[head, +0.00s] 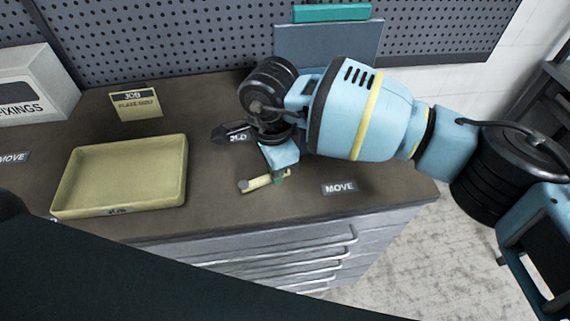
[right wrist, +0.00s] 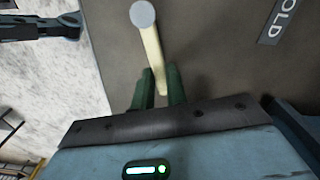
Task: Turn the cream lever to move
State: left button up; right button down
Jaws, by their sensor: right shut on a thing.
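The cream lever (head: 257,183) lies low over the bench top near its front edge, with a round grey cap at its left end. It also shows in the right wrist view (right wrist: 152,48), running from the grey cap down between my fingers. My right gripper (head: 280,176) is shut on the lever's end away from the cap; its green fingers (right wrist: 160,88) sit on both sides of it. The lever points right, roughly towards a MOVE label (head: 339,188). A HOLD label (head: 238,137) lies behind the lever, partly covered by my arm.
A yellow tray (head: 178,160) stands left of the lever, with a JOB card (head: 137,103) behind it. A FIXINGS box (head: 35,85) stands at the back left. Another MOVE label (head: 12,159) lies at the far left. Drawers with handles (head: 300,250) are below the bench.

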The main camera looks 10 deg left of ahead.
jog(key=shift+r, duration=0.1)
dwell(0.5)
jog(key=c, duration=1.4)
grip_release()
jog(key=shift+s, duration=0.1)
jog(key=shift+r, duration=3.85)
